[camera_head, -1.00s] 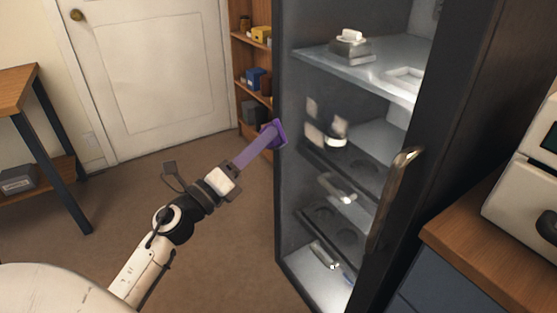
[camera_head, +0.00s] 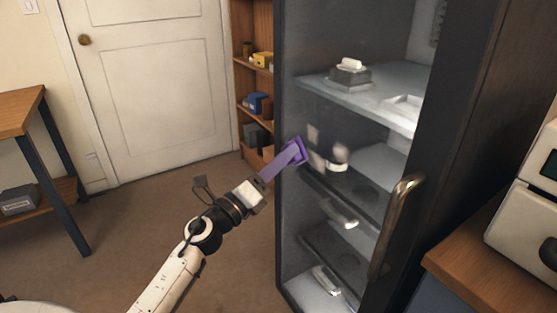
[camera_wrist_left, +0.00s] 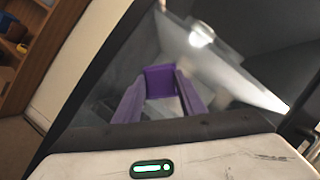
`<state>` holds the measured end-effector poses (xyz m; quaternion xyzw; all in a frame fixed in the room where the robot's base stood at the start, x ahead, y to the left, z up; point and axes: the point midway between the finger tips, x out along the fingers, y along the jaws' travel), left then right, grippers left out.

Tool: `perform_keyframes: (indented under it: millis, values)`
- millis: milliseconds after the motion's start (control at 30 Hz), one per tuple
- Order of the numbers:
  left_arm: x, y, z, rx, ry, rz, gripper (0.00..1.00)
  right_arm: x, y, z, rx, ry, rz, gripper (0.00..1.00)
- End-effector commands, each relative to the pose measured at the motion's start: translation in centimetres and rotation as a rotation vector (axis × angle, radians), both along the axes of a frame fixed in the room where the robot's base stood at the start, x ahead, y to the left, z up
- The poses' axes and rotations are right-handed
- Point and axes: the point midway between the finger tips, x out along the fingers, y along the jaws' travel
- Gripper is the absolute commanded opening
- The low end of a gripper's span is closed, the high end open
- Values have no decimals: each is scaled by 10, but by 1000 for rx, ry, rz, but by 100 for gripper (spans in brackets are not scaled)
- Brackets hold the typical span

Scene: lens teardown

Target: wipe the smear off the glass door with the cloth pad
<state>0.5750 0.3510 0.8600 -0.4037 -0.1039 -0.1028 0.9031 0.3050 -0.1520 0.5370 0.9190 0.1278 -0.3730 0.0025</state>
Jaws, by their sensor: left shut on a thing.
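My left gripper (camera_head: 264,181) is shut on the purple cloth pad (camera_head: 297,151). The pad's flat end faces the glass door (camera_head: 300,225) of the tall dark cabinet. It overlaps the left part of the glass in the head view; I cannot tell whether it touches. The left wrist view shows the purple pad (camera_wrist_left: 160,80) in front of the glass. Pale, blurry patches (camera_head: 340,152) show just right of the pad at mid height; they look like the smear, but I cannot fully separate them from things behind the glass. My right gripper is not in view.
The door's metal handle (camera_head: 397,220) sticks out at the right. Shelves behind the glass hold small items. A wooden counter (camera_head: 490,270) with a white machine (camera_head: 530,215) stands at right, a table (camera_head: 25,110) at left. Floor between is open.

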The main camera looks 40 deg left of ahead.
Motion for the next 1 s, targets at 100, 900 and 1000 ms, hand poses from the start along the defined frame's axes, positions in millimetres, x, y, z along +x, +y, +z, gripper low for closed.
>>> perform_keyframes:
  millis: [100,900,1000]
  values:
    - [0,0,0,0,0,0,19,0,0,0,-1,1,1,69]
    - [9,-4,0,-1,-1,0,19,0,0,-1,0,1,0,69]
    - [10,-4,0,-1,-1,0,19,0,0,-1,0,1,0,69]
